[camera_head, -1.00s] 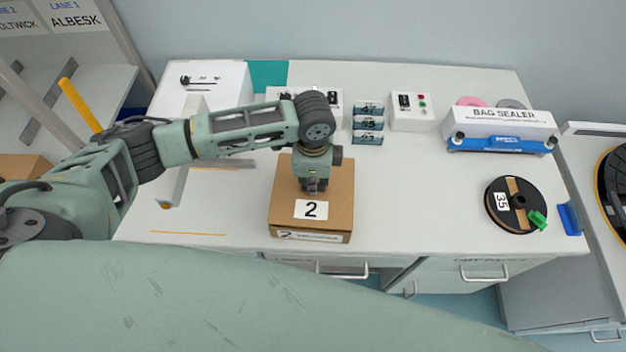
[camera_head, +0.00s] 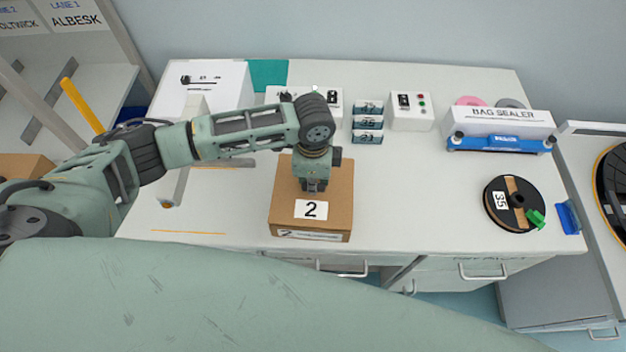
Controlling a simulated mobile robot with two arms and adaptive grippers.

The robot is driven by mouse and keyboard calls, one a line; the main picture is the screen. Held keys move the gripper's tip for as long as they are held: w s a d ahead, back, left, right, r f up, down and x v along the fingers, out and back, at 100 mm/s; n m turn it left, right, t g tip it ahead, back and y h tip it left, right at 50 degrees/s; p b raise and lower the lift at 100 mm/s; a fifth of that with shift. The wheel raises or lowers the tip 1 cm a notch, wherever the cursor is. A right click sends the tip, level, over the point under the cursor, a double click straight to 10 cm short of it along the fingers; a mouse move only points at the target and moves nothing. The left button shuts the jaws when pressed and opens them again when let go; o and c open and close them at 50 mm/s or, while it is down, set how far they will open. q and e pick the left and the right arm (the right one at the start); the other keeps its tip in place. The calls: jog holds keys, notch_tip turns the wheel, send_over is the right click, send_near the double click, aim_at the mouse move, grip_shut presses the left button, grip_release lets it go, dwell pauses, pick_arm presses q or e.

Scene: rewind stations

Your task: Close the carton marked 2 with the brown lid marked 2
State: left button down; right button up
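The carton marked 2 (camera_head: 311,236) stands on the white bench near its front edge. The brown lid marked 2 (camera_head: 338,190) covers its top, with a white "2" label on the lid. The lid looks level and lined up with the carton. My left gripper (camera_head: 314,186) points straight down at the middle of the lid, at or just above its surface. The fingertips are small and dark, so I cannot tell whether they are open, shut or gripping the lid. My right gripper is not in view.
Behind the carton are small labelled boxes (camera_head: 367,123) and a white switch box (camera_head: 410,112). A bag sealer (camera_head: 502,128) and a black reel marked 35 (camera_head: 513,204) stand at the right. The bench between carton and reel is clear.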

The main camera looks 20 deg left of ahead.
pick_arm(q)
jog(key=shift+f+b, duration=0.4)
jog(key=shift+f, duration=0.5)
jog(key=c, duration=1.7)
grip_release()
jog(key=shift+o, duration=0.2)
notch_tip(320, 180, up, 12)
